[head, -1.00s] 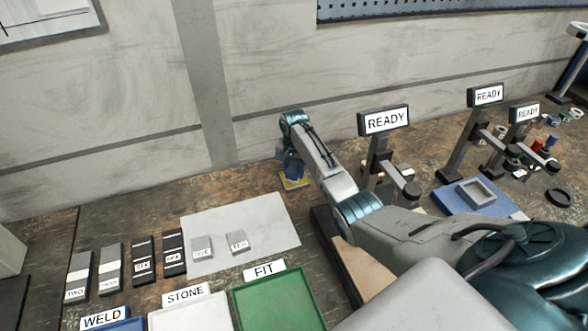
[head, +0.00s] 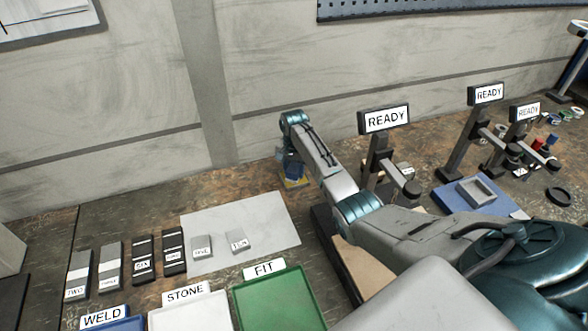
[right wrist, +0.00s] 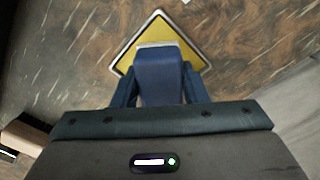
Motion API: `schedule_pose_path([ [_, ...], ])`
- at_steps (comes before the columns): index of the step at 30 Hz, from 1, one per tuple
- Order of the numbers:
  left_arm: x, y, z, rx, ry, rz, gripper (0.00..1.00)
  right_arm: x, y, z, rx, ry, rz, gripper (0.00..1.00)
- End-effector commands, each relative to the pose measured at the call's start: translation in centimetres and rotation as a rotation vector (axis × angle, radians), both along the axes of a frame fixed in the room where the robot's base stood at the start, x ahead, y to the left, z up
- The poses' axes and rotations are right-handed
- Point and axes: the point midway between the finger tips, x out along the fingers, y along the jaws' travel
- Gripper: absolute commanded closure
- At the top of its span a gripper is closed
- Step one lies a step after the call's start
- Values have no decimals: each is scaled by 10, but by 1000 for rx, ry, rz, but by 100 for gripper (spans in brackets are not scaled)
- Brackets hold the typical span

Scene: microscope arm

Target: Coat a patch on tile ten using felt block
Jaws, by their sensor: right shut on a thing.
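My right gripper (head: 292,178) is at the back of the bench, pointing down over a yellow plate. In the right wrist view it is shut on a blue block (right wrist: 160,78) with a pale far edge, likely the felt block. Tile ten (head: 237,246), a small grey tile with a white label, lies on the pale sheet (head: 265,212), to the left of and nearer than the gripper. My left gripper is not in view.
A grey tile (head: 201,253) lies beside tile ten. Several grey and dark tiles stand further left. Trays labelled WELD, STONE (head: 187,315) and FIT (head: 280,300) line the front. A stand marked READY (head: 384,120) is right of the gripper. The sheet's right part is clear.

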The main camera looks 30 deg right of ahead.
Motion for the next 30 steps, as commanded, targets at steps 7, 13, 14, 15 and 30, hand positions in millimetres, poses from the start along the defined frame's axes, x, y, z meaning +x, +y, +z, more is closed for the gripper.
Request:
schedule_pose_path([
  [7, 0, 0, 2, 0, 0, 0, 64, 0, 0, 0, 0, 0, 0, 78],
  [13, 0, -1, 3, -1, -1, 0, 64, 0, 0, 0, 0, 1, 0, 78],
  [14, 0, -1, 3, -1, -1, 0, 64, 0, 0, 0, 0, 1, 0, 78],
  [15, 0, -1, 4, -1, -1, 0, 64, 0, 0, -1, 0, 1, 0, 78],
  [30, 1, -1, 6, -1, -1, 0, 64, -1, 0, -2, 0, 3, 0, 78],
])
